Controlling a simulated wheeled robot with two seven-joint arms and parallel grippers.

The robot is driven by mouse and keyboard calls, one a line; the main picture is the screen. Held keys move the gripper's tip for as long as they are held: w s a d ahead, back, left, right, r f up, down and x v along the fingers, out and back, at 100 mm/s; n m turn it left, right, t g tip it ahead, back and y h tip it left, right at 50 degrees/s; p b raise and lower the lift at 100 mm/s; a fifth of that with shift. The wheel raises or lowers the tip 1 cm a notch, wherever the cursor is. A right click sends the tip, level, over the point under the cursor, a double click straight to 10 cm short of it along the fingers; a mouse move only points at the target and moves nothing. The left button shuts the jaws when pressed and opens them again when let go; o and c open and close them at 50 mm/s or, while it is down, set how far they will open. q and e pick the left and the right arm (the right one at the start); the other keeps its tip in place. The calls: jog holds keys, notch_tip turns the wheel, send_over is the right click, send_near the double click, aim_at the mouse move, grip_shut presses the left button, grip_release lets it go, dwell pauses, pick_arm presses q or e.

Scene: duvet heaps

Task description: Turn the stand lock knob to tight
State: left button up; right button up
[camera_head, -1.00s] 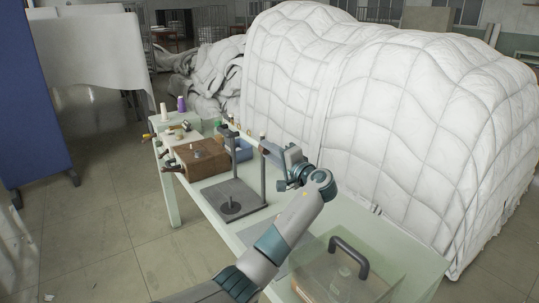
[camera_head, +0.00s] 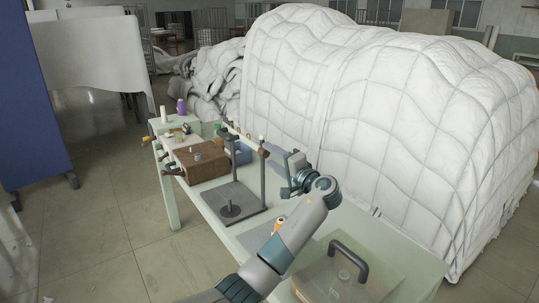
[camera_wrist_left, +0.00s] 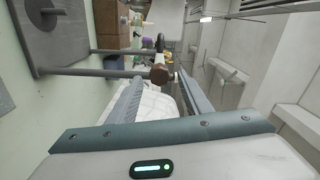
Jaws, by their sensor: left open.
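The stand has a dark base plate (camera_head: 232,202) and two upright rods on the table. A small brown knob (camera_head: 264,153) sits on the nearer rod. It also shows in the left wrist view (camera_wrist_left: 158,75), at the end of a rod. My left gripper (camera_head: 274,149) is right of the knob at about its height. In the left wrist view my gripper (camera_wrist_left: 158,76) is open, with the knob lined up between the fingertips. I cannot tell whether the fingers touch it. My right gripper is not in view.
The pale table (camera_head: 195,217) carries a brown box (camera_head: 202,162), a blue bin (camera_head: 239,152) and a purple spool (camera_head: 181,107). A clear case with a dark handle (camera_head: 349,258) lies at the near end. Large white duvet heaps (camera_head: 400,120) stand behind.

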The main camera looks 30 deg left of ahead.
pick_arm(q)
jog(key=p+v, duration=0.2)
jog(key=v, duration=1.3)
jog(key=shift+d+p, duration=0.3)
jog(key=shift+p, duration=0.1)
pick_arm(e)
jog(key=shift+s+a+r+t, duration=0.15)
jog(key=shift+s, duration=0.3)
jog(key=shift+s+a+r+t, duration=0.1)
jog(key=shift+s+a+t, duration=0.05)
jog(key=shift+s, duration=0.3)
pick_arm(q)
jog(key=shift+s, duration=0.15)
